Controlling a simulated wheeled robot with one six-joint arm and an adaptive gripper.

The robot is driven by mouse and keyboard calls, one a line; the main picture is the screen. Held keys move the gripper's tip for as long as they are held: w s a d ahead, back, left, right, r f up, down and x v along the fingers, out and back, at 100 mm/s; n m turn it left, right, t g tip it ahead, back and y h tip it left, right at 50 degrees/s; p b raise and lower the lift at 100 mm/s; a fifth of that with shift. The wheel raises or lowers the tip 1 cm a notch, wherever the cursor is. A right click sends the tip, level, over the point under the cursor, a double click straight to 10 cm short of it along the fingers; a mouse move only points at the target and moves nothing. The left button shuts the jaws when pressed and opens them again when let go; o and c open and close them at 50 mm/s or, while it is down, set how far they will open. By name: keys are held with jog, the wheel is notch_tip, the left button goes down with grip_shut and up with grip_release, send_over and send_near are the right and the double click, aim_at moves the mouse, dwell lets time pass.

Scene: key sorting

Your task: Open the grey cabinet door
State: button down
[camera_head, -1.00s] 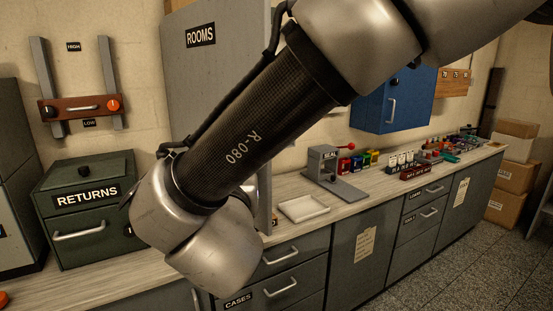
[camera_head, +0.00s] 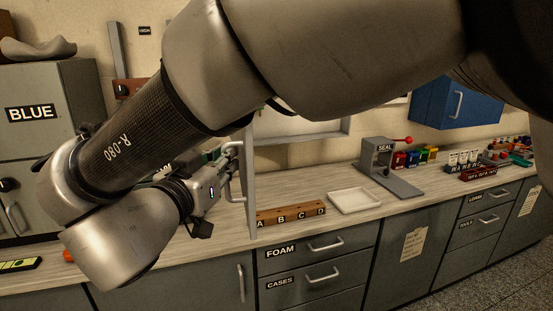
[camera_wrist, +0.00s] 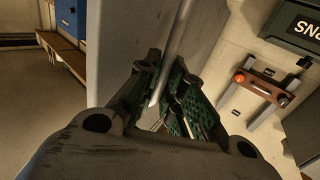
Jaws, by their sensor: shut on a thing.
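The grey cabinet door (camera_head: 250,190) shows almost edge-on in the head view, standing out from the grey cabinet frame (camera_head: 305,139) with the opening showing at its right. My gripper (camera_head: 229,160) is at the door's left face, on its metal bar handle (camera_head: 238,188). In the wrist view the handle (camera_wrist: 177,38) runs down between the green-padded fingers (camera_wrist: 170,95), which are shut on it. The door panel (camera_wrist: 122,45) stands beside the handle there. My arm hides the upper door and its label in the head view.
On the counter (camera_head: 300,190) near the door's lower edge are a wooden A-B-C-D block (camera_head: 290,215) and a white tray (camera_head: 354,201). A SEAL press (camera_head: 385,165) stands farther right. A grey BLUE cabinet (camera_head: 40,130) is at the left.

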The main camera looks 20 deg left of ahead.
jog(key=shift+w+r, duration=0.15)
jog(key=shift+r, duration=0.4)
jog(key=c, duration=1.5)
grip_release()
jog(key=shift+w, duration=0.1)
jog(key=shift+a, duration=0.1)
jog(key=s, duration=0.8)
jog(key=s+d+f, duration=0.1)
jog(key=s, duration=0.3)
jog(key=shift+d, duration=0.1)
jog(key=shift+s, duration=0.1)
